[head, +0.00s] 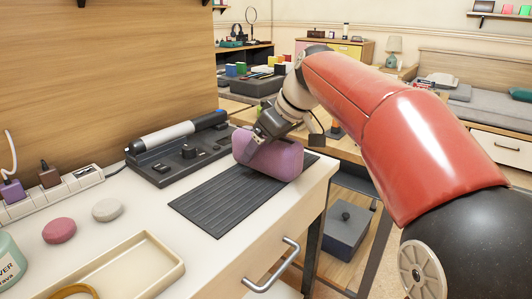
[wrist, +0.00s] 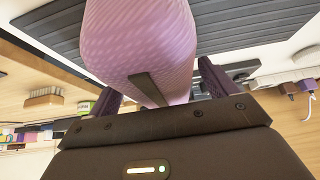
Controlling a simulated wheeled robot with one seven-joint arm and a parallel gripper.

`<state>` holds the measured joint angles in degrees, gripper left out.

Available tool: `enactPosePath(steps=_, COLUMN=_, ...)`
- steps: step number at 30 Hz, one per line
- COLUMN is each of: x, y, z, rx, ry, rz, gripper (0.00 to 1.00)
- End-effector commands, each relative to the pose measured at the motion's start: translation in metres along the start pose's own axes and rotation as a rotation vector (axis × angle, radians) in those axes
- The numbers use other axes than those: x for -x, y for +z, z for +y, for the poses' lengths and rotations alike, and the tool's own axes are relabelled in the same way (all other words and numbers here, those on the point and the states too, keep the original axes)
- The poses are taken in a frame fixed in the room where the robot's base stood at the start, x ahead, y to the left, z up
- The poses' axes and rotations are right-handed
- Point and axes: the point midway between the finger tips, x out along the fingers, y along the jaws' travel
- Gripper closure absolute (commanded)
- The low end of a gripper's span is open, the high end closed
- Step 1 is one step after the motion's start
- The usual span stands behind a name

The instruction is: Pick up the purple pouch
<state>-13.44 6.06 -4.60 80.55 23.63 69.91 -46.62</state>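The purple pouch (head: 268,156) is a rounded, pinkish-purple bag at the right end of the dark ribbed mat (head: 215,203), near the desk's right edge. In the head view my gripper (head: 256,146) reaches it from above, one grey finger showing in front of the pouch. In the wrist view the pouch (wrist: 140,45) fills the top middle, and a dark strip lies against its end. My gripper's fingers (wrist: 158,90) stand apart, one on each side of it. Whether they press on the pouch is hidden. The pouch appears to rest on the mat.
A dark tray with a grey cylinder (head: 167,136) lies behind the mat. A beige tray (head: 125,266), a pink oval object (head: 59,230) and a white one (head: 106,209) lie to the left, beside a power strip (head: 50,194). The desk drops off just right of the pouch.

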Motion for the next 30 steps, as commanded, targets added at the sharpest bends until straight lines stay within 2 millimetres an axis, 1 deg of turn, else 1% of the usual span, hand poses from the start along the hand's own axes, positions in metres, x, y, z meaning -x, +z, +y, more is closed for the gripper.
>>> enactPosePath(steps=1, x=0.0, y=0.0, z=0.0, rx=0.0, ry=0.0, rz=0.0, gripper=0.22)
enactPosePath(steps=11, x=0.0, y=0.0, z=0.0, rx=0.0, ry=0.0, rz=0.0, gripper=0.66)
enactPosePath(steps=19, x=0.002, y=-0.001, z=0.0, rx=0.0, ry=0.001, rz=0.001, gripper=0.67)
enactPosePath(steps=23, x=0.009, y=-0.005, z=0.0, rx=0.001, ry=0.001, rz=0.002, gripper=0.67)
enactPosePath(steps=26, x=0.019, y=-0.013, z=0.001, rx=0.002, ry=0.002, rz=0.003, gripper=0.67)
enactPosePath(steps=29, x=0.038, y=-0.025, z=0.001, rx=0.001, ry=0.002, rz=0.003, gripper=0.67)
enactPosePath(steps=30, x=0.048, y=-0.032, z=0.001, rx=0.002, ry=0.003, rz=0.004, gripper=0.67)
